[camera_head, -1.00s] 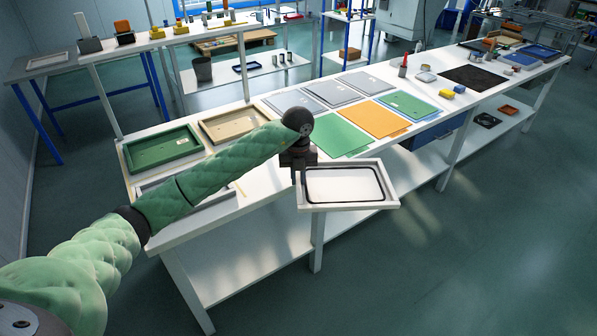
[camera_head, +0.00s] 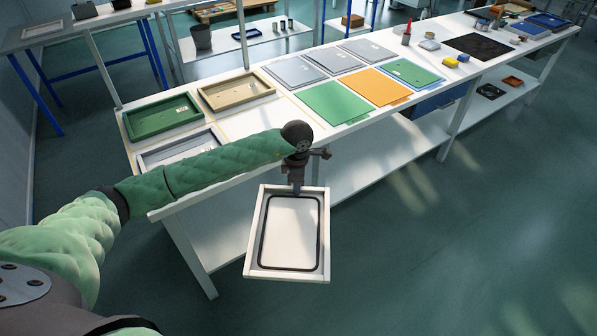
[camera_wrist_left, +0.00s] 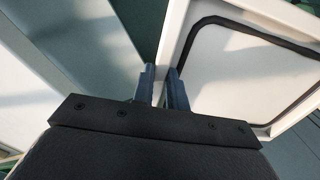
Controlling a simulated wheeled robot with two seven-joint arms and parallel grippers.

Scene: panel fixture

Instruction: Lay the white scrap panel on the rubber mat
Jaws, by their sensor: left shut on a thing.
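My left gripper (camera_head: 296,186) is shut on the edge of a white panel (camera_head: 291,232) with a raised rim and a black seal line inside it. The panel hangs out in front of the bench, over the floor, clear of the bench top. In the left wrist view the fingers (camera_wrist_left: 162,88) pinch the panel's rim near one corner, and the panel (camera_wrist_left: 240,75) extends to the right. The black rubber mat (camera_head: 478,46) lies flat on the far right part of the bench, well away from the panel. My right gripper is not in view.
The white bench (camera_head: 250,128) carries a green tray (camera_head: 163,120), a tan tray (camera_head: 236,90), grey panels and green and orange sheets (camera_head: 376,86). Small items, including a yellow block (camera_head: 463,58), stand near the mat. The floor in front is open.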

